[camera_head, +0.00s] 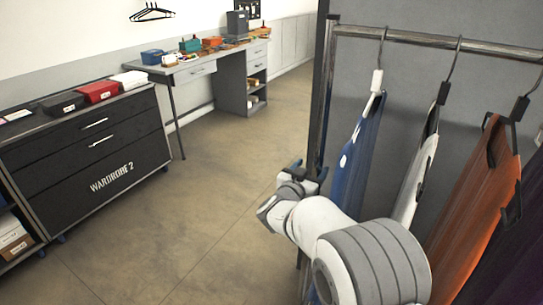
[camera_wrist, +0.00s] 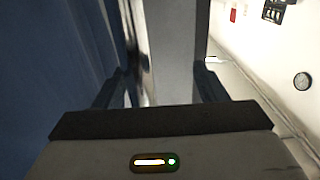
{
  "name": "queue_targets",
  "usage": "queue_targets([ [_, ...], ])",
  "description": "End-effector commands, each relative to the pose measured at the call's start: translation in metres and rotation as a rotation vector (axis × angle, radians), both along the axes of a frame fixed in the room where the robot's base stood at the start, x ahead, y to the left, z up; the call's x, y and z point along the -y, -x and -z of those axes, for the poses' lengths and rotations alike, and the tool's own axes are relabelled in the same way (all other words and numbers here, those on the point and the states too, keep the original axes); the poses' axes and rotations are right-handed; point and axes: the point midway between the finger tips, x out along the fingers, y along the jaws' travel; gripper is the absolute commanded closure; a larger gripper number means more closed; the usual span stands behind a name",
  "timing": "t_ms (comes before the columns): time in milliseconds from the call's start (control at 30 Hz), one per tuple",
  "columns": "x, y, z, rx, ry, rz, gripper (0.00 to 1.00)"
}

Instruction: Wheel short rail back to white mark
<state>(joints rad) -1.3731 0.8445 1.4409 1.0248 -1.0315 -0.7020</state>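The rail is a chrome clothes rack with a top bar (camera_head: 440,41) and a dark left upright (camera_head: 321,95). It holds a blue garment (camera_head: 357,150), a white one (camera_head: 415,178) and an orange one (camera_head: 478,215). My gripper (camera_head: 310,170) is at the left upright, about midway down the picture. In the wrist view, my gripper (camera_wrist: 160,84) has its fingers apart, with the shiny upright (camera_wrist: 135,40) showing between them, nearer the left finger. I cannot tell whether either finger touches it. No white floor mark shows; the rail's foot is hidden.
A black drawer cabinet (camera_head: 85,150) marked WARDROBE 2 stands at left, with boxes on top. A grey desk (camera_head: 210,62) stands along the back wall. A grey panel (camera_head: 400,85) is behind the rail. The floor (camera_head: 190,220) between cabinet and rail is clear.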

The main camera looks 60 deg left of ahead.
Motion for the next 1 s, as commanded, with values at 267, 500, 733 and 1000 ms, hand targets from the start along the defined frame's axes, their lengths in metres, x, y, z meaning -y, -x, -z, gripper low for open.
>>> queue_targets([
  [267,-0.02,0.014,-0.001,0.0,0.0,-0.004,0.38],
  [500,-0.036,0.024,-0.001,-0.001,-0.001,-0.004,0.38],
  [733,-0.053,0.033,-0.001,-0.001,-0.001,-0.004,0.38],
  [1000,-0.071,0.045,-0.001,0.001,-0.001,-0.004,0.38],
])
